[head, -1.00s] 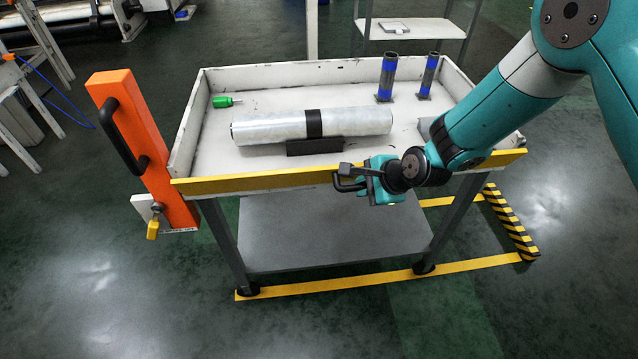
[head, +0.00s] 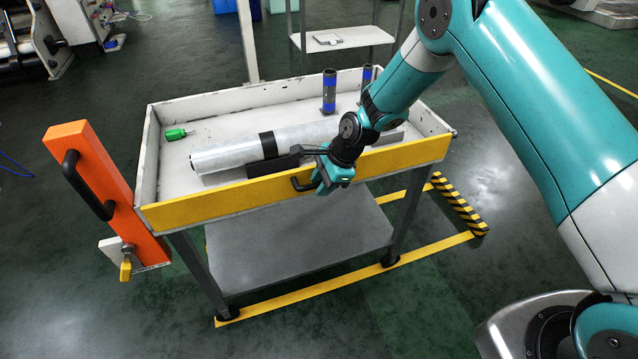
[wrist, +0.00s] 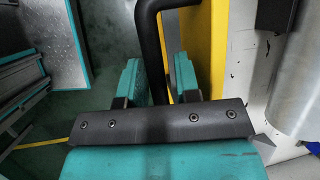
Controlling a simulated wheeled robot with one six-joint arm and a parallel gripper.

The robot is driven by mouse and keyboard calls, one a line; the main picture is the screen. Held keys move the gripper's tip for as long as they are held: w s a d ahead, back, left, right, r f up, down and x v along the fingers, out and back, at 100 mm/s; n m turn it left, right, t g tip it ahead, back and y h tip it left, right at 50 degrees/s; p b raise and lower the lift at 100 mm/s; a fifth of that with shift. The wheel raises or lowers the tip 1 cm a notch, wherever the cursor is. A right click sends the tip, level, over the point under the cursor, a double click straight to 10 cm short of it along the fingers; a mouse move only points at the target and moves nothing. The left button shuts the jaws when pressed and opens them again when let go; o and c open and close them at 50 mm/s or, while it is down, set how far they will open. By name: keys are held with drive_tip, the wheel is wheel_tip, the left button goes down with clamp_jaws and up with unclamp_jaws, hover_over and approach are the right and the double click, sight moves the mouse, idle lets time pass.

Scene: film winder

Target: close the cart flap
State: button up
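The cart flap (head: 225,203) is the yellow front panel of the white cart tray. It stands upright, its front face in view and its ends against the side walls, as far as I can tell. Its black handle (head: 301,184) sticks out at the front. My gripper (head: 322,178) is at this handle, just outside the flap. In the wrist view, the handle (wrist: 152,45) runs between the two teal fingers of my gripper (wrist: 157,75). A narrow gap shows beside the handle, so the fingers look open around it. The flap's yellow edge (wrist: 205,50) is beside the right finger.
In the tray lie a silver roll (head: 225,153) and a green tool (head: 175,134); a blue-banded tube (head: 329,92) stands at the back. An orange post (head: 105,190) with a black handle stands left of the cart. Yellow tape (head: 330,285) marks the floor.

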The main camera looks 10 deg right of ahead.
drive_tip(key=shift+o, duration=0.6)
drive_tip(key=b+v, duration=0.1)
drive_tip(key=v, duration=1.6)
drive_tip(key=shift+d+r, duration=0.1)
drive_tip(key=shift+r, duration=0.1)
drive_tip(key=s+a+r+n, duration=0.3)
drive_tip(key=s+r+n, duration=0.75)
drive_tip(key=s, duration=0.25)
drive_tip(key=s+r+n+g, duration=0.1)
drive_tip(key=s+r+n, duration=0.1)
drive_tip(key=s+n, duration=1)
drive_tip(key=s, duration=0.4)
drive_tip(key=shift+s+d+r+h, duration=0.3)
drive_tip(key=shift+r, duration=0.05)
